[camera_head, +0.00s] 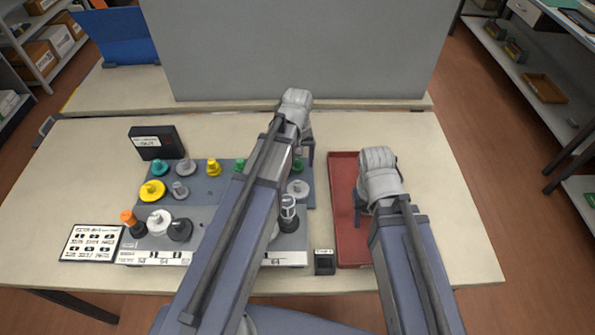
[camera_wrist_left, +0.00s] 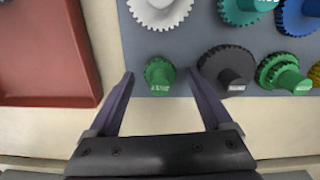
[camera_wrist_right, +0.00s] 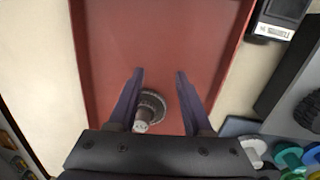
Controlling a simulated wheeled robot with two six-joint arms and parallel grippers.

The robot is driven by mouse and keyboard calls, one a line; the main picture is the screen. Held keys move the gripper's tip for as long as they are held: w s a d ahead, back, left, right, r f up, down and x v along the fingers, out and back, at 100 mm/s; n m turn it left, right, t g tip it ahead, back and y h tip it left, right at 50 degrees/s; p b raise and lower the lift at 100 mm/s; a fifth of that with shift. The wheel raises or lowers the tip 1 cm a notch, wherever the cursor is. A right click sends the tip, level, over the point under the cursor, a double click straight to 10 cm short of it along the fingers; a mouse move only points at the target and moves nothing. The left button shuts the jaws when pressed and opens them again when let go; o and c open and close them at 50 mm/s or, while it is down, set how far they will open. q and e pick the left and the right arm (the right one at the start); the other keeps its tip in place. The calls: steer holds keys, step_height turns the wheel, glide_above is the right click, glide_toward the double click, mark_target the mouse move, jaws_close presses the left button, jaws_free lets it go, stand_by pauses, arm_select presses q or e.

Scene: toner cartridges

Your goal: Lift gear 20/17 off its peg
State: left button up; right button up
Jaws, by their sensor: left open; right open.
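The gear labels are too small to read surely, so I cannot tell which one is 20/17. My left gripper (camera_head: 306,150) is open over the far right corner of the grey board. In the left wrist view its fingers (camera_wrist_left: 160,92) stand either side of a small green gear (camera_wrist_left: 159,73), apart from it. That green gear also shows in the head view (camera_head: 298,164). My right gripper (camera_head: 362,208) is open over the red tray (camera_head: 344,185). In the right wrist view a grey gear with a hub (camera_wrist_right: 152,104) lies in the tray between its fingers (camera_wrist_right: 160,85).
Near the small green gear are a white gear (camera_wrist_left: 160,12), a black gear (camera_wrist_left: 226,66) and another green gear (camera_wrist_left: 281,72). Yellow (camera_head: 152,190), teal and grey gears sit on the board's left. A black box (camera_head: 157,142) stands behind. My left arm hides the board's middle.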

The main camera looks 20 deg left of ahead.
arm_select(q)
steer(key=shift+f, duration=0.15)
jaws_close()
stand_by(0.6)
